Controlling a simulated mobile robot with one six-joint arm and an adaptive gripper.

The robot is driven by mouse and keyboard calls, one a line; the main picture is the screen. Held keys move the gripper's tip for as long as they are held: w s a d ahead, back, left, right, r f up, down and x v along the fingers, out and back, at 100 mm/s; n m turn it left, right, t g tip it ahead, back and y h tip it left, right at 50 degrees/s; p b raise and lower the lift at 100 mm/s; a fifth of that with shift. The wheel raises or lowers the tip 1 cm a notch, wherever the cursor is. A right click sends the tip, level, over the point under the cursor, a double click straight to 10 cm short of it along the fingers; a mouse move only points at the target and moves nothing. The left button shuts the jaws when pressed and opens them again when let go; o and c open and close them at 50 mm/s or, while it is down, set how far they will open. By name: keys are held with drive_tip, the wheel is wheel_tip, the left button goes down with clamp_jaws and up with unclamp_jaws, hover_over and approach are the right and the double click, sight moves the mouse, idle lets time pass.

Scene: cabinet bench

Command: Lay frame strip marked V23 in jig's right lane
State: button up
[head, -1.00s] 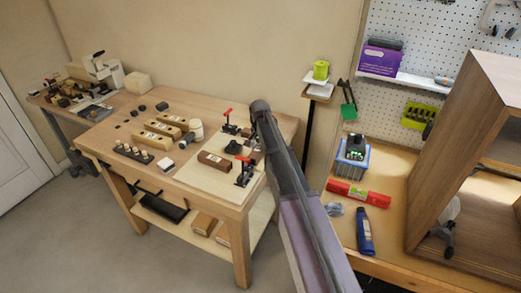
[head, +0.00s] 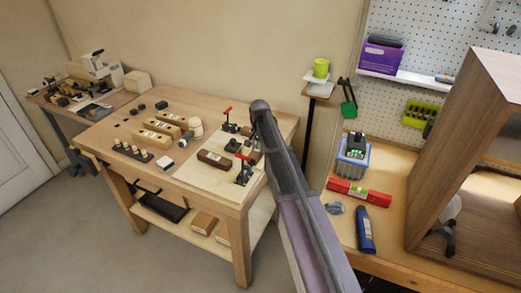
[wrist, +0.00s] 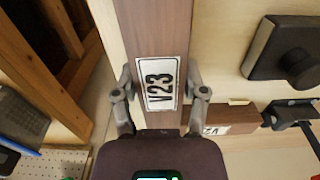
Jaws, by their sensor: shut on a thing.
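The frame strip marked V23 (wrist: 150,25) is dark brown with a white label and runs up the wrist view. My gripper (wrist: 160,84) is shut on it, one finger on each side of the label. A pale jig board (head: 205,178) lies on the front right of the bench, with black red-handled clamps (head: 243,172) on it. A brown piece (head: 213,160) lies on the board. In the wrist view another brown piece (wrist: 236,117) with a partly hidden label lies right of the strip. In the head view my arm hides most of the gripper and strip. I cannot tell whether the strip touches the jig.
Black clamp parts (wrist: 285,62) lie close right of the strip in the wrist view. Wooden blocks (head: 157,138) and a peg rack (head: 131,151) occupy the bench's left. A second bench at right holds a red level (head: 358,192), a blue bottle (head: 365,230) and a large open cabinet (head: 455,150).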

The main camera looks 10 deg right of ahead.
drive_tip(key=shift+f, duration=0.15)
idle(0.6)
drive_tip(key=o, duration=1.3)
drive_tip(key=shift+o, duration=0.2)
drive_tip(key=shift+r+p, duration=3.3)
drive_tip(key=shift+r, duration=0.2)
drive_tip(key=shift+s+f, duration=0.1)
